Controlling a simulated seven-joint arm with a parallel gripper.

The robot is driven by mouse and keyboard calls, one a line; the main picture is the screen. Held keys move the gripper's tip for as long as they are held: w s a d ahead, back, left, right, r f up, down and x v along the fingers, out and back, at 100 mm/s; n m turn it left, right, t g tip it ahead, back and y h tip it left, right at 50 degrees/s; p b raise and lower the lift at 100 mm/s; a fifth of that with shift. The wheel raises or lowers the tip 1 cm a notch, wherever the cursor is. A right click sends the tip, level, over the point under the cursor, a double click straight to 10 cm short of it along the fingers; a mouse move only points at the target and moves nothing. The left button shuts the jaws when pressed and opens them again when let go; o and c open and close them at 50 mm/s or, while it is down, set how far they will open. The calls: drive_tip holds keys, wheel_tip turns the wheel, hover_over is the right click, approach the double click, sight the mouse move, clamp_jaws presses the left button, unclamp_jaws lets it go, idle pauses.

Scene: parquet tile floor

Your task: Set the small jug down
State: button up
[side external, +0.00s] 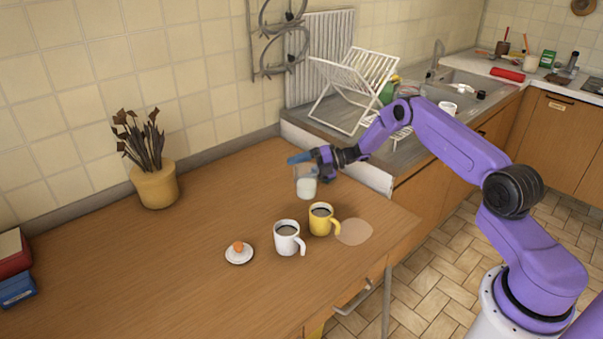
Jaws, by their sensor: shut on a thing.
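The small jug (306,187) is clear and part filled with something white, like milk. It is upright over the wooden table (200,270), behind the two mugs. My gripper (308,163) is shut on the jug near its top. I cannot tell whether the jug's base touches the table. A white mug (287,239) and a yellow mug (321,219) stand in front of it, both with dark drink inside. The gripper's fingers partly hide the jug's rim.
A pale round mat (353,231) lies right of the yellow mug. A small white dish (239,254) holds an orange thing. A yellow pot (156,184) with dried plants stands at the back left. A dish rack (353,85) stands by the sink. The table's left middle is clear.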

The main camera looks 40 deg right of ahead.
drive_tip(key=shift+s+d+r, duration=0.3)
drive_tip(key=shift+s+d, duration=0.1)
drive_tip(key=s+d+r+m+t+h, duration=0.1)
drive_tip(key=s+d+m+h, duration=0.1)
drive_tip(key=s, duration=0.2)
drive_tip(key=s+d+r+m+t+h, duration=0.2)
drive_tip(key=s+d, duration=0.1)
drive_tip(key=s, duration=0.2)
drive_tip(key=s+d+r+m+t+h, duration=0.1)
drive_tip(key=s+d+m+t+h, duration=0.1)
drive_tip(key=s+h, duration=0.1)
drive_tip(key=shift+s+d+r+m, duration=0.25)
drive_tip(key=shift+s+d+m, duration=0.15)
drive_tip(key=shift+s, duration=0.25)
drive_tip(key=w+d+f, duration=0.1)
drive_tip(key=w+f, duration=0.2)
drive_tip(key=w, duration=0.1)
drive_tip(key=w+d+f, duration=0.1)
drive_tip(key=w+f, duration=0.2)
drive_tip(key=w, duration=0.1)
drive_tip(key=w+d+f, duration=0.1)
drive_tip(key=w+f, duration=0.2)
drive_tip(key=w, duration=0.2)
drive_tip(key=shift+d+f, duration=0.25)
drive_tip(key=shift+d, duration=0.05)
drive_tip(key=shift+w+f, duration=0.1)
drive_tip(key=shift+f, duration=0.15)
drive_tip(key=shift+d+f, duration=0.1)
drive_tip(key=shift+f, duration=1.3)
drive_tip(key=shift+f, duration=0.1)
